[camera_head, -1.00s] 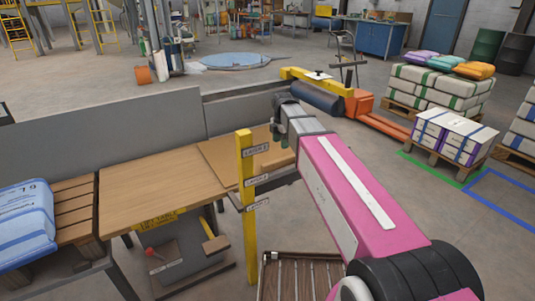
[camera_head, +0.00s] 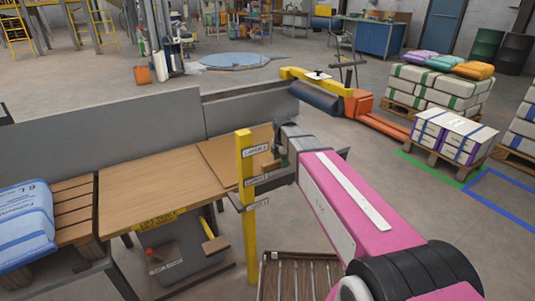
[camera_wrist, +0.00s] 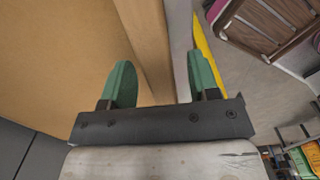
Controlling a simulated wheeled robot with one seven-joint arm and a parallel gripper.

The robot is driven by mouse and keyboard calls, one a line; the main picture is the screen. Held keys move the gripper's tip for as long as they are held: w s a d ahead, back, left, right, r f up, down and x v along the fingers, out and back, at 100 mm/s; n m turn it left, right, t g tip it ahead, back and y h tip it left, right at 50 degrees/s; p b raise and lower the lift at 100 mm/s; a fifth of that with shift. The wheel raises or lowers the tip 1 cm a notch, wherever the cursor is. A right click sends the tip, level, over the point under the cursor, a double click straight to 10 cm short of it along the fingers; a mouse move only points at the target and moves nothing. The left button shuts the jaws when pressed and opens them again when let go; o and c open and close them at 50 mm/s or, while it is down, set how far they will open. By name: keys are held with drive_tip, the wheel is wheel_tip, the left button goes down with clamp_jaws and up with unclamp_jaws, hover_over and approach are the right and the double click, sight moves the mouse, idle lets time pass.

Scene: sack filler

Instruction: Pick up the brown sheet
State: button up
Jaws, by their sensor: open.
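The brown sheet (camera_head: 219,158) lies flat at the right end of the wooden table, partly hidden behind the yellow post and my gripper. My gripper (camera_head: 280,151) is at the sheet's right end, low and close to it. In the wrist view, my gripper (camera_wrist: 162,78) is open with two green fingers apart. A broad tan surface, apparently the sheet (camera_wrist: 60,45), fills the left of that view, and a darker brown strip runs between the fingers. Nothing appears held. I cannot tell whether a finger touches the sheet.
The yellow post (camera_head: 246,195) with labels stands just left of my gripper. A grey wall panel (camera_head: 240,115) runs behind the wooden table (camera_head: 150,185). A blue sack (camera_head: 22,225) lies at the left. A slatted brown rack (camera_head: 300,275) is below, near my arm.

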drive_tip(key=shift+f, duration=0.1)
clamp_jaws()
